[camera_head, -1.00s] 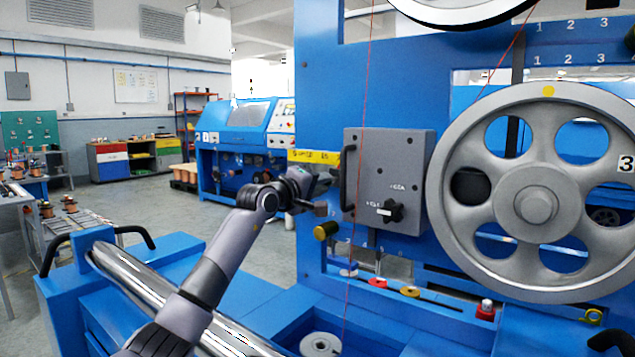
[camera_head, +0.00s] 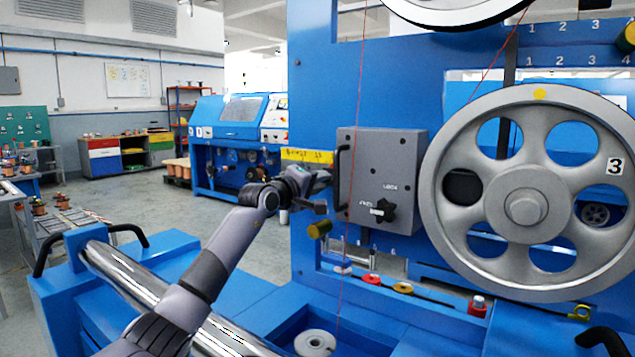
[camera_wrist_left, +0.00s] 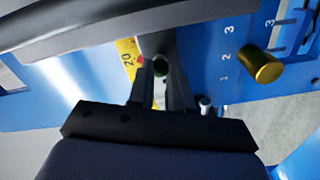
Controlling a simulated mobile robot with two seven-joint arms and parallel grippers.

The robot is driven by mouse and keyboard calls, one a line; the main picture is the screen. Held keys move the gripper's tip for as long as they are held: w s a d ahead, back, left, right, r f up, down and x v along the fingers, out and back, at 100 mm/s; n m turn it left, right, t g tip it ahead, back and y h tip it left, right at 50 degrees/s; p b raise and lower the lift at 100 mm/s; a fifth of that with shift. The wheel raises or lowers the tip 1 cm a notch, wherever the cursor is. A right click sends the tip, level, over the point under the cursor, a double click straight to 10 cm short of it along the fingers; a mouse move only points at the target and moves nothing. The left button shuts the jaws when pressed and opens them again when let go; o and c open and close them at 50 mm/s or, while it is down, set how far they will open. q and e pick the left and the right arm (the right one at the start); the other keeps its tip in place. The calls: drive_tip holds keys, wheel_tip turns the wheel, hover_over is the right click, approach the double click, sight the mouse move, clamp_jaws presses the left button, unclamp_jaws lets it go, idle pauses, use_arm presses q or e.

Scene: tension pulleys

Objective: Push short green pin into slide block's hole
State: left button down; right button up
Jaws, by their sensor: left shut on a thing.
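My left gripper (camera_head: 322,191) is at the left edge of the grey control box, in front of the blue machine frame. A dark grey block (camera_wrist_left: 172,42), which may be the slide block, lies just beyond the fingertips beside the yellow scale. Its hole is hidden, and I cannot tell whether the pin touches it. The right gripper is not in view.
The grey control box (camera_head: 358,165) with a black knob and handle is close right of the gripper. A large grey pulley (camera_head: 525,203) is farther right. A brass knob (camera_head: 319,230) sits below the gripper; a red wire (camera_head: 349,190) runs down past the box.

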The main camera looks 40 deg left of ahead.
use_arm(q)
drive_tip(key=shift+w, duration=0.2)
drive_tip(key=shift+r, duration=0.1)
idle(0.5)
drive_tip(key=c, duration=1)
unclamp_jaws()
drive_tip(key=shift+o, duration=0.2)
drive_tip(key=s+b, duration=0.1)
drive_tip(key=s, duration=0.6)
drive_tip(key=shift+d, duration=0.35)
